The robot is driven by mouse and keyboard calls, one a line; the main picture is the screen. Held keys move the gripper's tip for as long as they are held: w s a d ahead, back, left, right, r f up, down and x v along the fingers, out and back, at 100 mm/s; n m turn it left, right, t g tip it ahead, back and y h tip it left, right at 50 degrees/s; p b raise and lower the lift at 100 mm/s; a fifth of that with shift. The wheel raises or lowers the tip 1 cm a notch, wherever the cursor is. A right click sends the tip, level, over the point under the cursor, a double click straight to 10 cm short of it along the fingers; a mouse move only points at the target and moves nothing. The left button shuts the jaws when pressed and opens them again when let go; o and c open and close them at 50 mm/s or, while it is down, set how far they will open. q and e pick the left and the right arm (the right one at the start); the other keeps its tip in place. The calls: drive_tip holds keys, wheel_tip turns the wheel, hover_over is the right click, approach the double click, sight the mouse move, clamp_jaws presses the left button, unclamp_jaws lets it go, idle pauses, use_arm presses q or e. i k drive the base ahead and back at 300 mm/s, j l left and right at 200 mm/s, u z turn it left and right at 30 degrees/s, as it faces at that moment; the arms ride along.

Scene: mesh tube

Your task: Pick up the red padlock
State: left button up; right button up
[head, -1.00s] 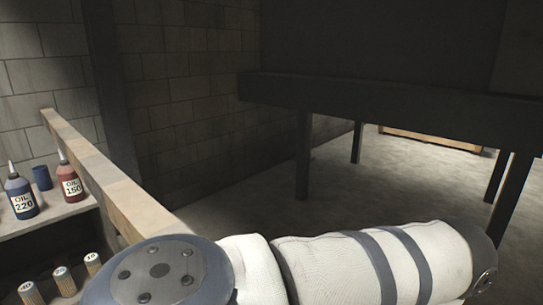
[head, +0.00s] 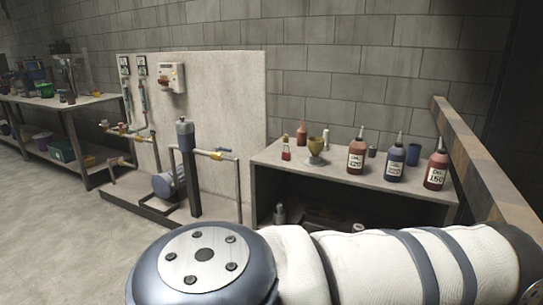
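A small red item with a thin pale top (head: 286,152) stands on the workbench (head: 345,184) near its back left. It could be the red padlock, but it is too small to tell. A white-sleeved arm of mine with a round metal joint crosses the bottom of the head view. Neither of my grippers shows, so I cannot see their fingers.
Another cluttered table (head: 50,102) is far left. Open floor (head: 50,220) lies at front left.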

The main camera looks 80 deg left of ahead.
sight(286, 155)
drive_tip(key=u, duration=0.4)
drive_tip(key=l+u, duration=0.1)
drive_tip(key=u, duration=0.75)
drive_tip(key=k+u, duration=0.1)
drive_tip(key=u, duration=1.2)
drive_tip(key=i+z, duration=0.05)
